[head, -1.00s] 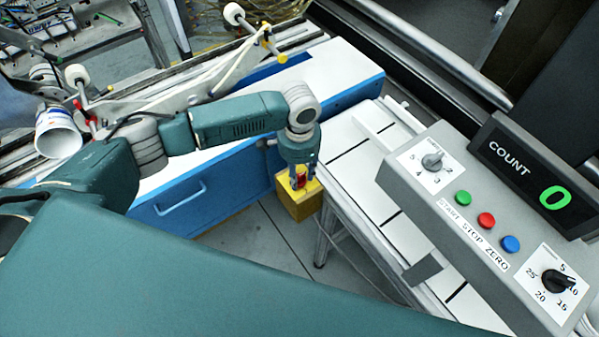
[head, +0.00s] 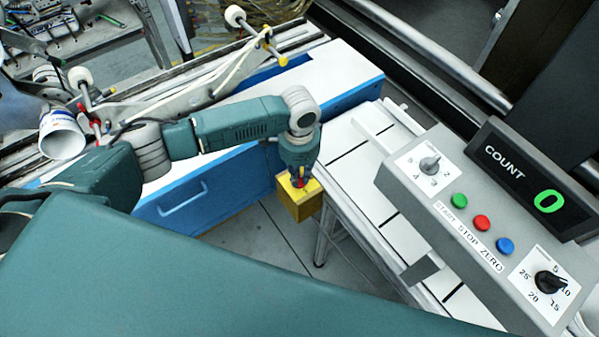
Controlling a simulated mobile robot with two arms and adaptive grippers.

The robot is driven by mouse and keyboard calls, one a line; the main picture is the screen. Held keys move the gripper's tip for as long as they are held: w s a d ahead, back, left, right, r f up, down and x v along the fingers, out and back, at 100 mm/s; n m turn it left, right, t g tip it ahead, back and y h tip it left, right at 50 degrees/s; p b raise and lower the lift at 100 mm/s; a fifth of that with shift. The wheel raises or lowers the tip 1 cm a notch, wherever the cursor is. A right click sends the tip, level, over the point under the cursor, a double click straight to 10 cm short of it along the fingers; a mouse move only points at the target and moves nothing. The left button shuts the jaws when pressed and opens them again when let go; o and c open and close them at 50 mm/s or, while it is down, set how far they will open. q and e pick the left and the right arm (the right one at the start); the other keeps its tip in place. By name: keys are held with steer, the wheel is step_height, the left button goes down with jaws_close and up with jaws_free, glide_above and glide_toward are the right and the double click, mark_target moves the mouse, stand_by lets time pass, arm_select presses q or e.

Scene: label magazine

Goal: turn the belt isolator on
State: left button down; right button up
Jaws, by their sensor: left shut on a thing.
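The belt isolator (head: 303,204) is a yellow box beside the end of the white-topped blue bench, with a red handle on its top. My left gripper (head: 300,182) comes down onto it from above and is shut on the red handle. The fingers hide most of the handle, so I cannot tell which way it points. My right gripper is not in view.
A grey control panel (head: 415,185) with knobs, green, red and blue buttons and a count display (head: 525,178) reading 0 stands at the right. A white slatted conveyor (head: 365,185) runs beside the isolator. A white cup (head: 62,137) is at the left.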

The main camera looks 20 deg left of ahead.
arm_select(q)
steer(key=m+p, duration=0.1)
steer(key=m, duration=0.2)
steer(key=shift+r+m, duration=0.15)
steer(key=shift+m, duration=0.25)
steer(key=m+p, duration=0.1)
steer(key=m, duration=0.2)
steer(key=shift+m, duration=0.3)
steer(key=m, duration=0.3)
steer(key=shift+a+m, duration=0.15)
steer(key=shift+m, duration=0.15)
steer(key=shift+w+m, duration=0.1)
steer(key=shift+m, duration=2)
steer(key=c, duration=1.7)
jaws_free()
steer(key=shift+o, duration=0.2)
step_height(320, 180, up, 12)
